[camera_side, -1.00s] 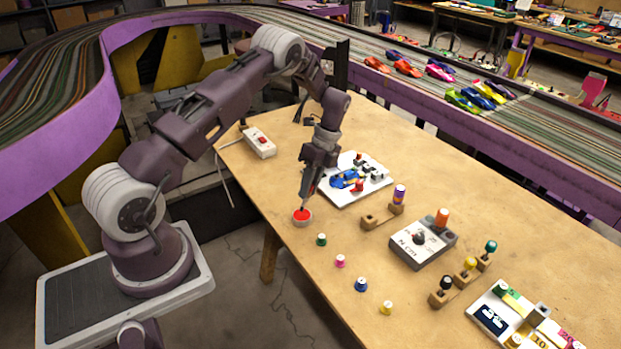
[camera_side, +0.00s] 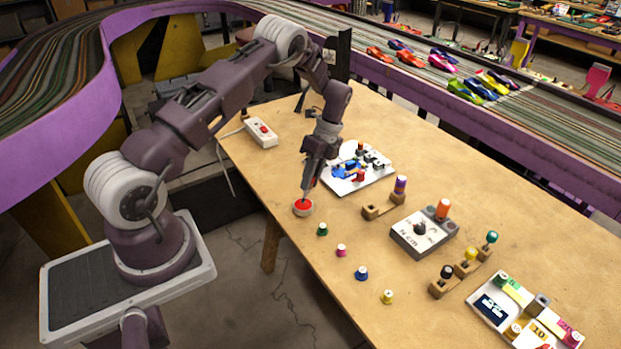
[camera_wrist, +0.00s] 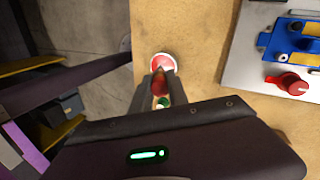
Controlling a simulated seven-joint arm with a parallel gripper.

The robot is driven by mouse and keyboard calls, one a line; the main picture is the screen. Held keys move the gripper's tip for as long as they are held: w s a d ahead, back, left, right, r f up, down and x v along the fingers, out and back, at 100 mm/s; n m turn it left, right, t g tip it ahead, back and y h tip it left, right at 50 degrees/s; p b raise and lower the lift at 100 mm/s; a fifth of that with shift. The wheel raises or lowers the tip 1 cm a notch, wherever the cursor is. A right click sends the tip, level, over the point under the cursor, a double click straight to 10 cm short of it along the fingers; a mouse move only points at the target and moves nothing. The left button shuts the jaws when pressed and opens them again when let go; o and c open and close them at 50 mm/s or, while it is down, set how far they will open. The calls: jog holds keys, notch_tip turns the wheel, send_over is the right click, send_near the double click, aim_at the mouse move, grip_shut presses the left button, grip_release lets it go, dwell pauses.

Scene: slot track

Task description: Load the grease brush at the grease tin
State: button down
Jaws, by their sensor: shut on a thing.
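The grease tin (camera_side: 303,208) is a small round pale tin with a red top, near the table's left edge in the side view. In the wrist view the tin (camera_wrist: 163,63) shows just beyond my fingertips. My gripper (camera_side: 309,183) points down over the tin and is shut on the grease brush (camera_wrist: 159,84), whose red part shows between the fingers in the wrist view. The brush's lower end reaches the red top in the side view; I cannot tell how deep it is. The bristles are hidden.
A white board with a blue car (camera_side: 350,168) stands right of my gripper. Small coloured pots, among them a green one (camera_side: 322,229), line the front edge. A grey box with a dial (camera_side: 420,229) and wooden stands are farther right. A red-switched box (camera_side: 261,134) is behind.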

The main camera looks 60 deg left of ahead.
jog(key=shift+f, duration=0.45)
dwell(0.6)
jog(key=shift+r, duration=3.55)
